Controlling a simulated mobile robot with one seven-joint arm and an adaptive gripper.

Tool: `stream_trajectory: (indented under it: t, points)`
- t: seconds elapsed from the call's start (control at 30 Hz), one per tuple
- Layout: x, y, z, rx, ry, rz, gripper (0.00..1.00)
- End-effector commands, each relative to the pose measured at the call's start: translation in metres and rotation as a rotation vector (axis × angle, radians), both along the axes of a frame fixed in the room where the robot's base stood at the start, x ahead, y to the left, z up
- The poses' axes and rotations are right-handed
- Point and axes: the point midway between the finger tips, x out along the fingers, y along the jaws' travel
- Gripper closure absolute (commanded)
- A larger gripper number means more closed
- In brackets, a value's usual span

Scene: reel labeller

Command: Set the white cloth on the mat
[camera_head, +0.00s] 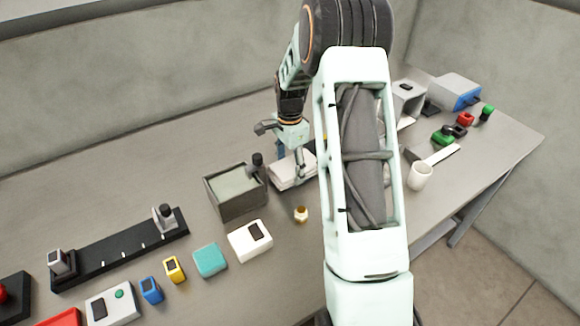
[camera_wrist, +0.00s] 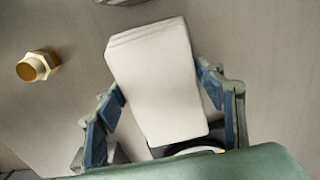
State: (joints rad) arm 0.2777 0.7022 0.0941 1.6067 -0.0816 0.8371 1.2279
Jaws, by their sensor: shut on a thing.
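The white cloth (camera_wrist: 155,75) is a folded, pale, thick pad between the two fingers of my gripper (camera_wrist: 163,105) in the wrist view. My gripper is shut on it, with a blue-grey finger pad at each side. In the head view, the cloth (camera_head: 284,174) shows beside the fingers of my gripper (camera_head: 299,172), just right of the grey box. Whether it touches the bench I cannot tell. I cannot make out the mat in either view; my arm hides part of the bench.
An open grey box (camera_head: 233,211) stands left of the cloth. A brass fitting (camera_head: 301,214) lies in front; it also shows in the wrist view (camera_wrist: 38,66). A black rail (camera_head: 120,248) and several small devices are at left.

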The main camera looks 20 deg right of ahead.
Motion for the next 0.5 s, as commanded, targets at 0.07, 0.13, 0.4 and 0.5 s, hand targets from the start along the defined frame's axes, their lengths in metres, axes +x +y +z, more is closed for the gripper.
stream_trajectory:
  t: [0.07, 0.13, 0.4, 0.5]
  points:
    - [0.0007, -0.0003, 0.0001, -0.001, -0.002, 0.000, 0.66]
    - [0.0006, -0.0003, 0.0003, -0.001, -0.002, 0.000, 0.66]
    - [0.0004, 0.0000, -0.0030, -0.001, -0.001, 0.001, 0.30]
    - [0.0003, 0.0000, -0.0029, -0.001, -0.001, 0.001, 0.20]
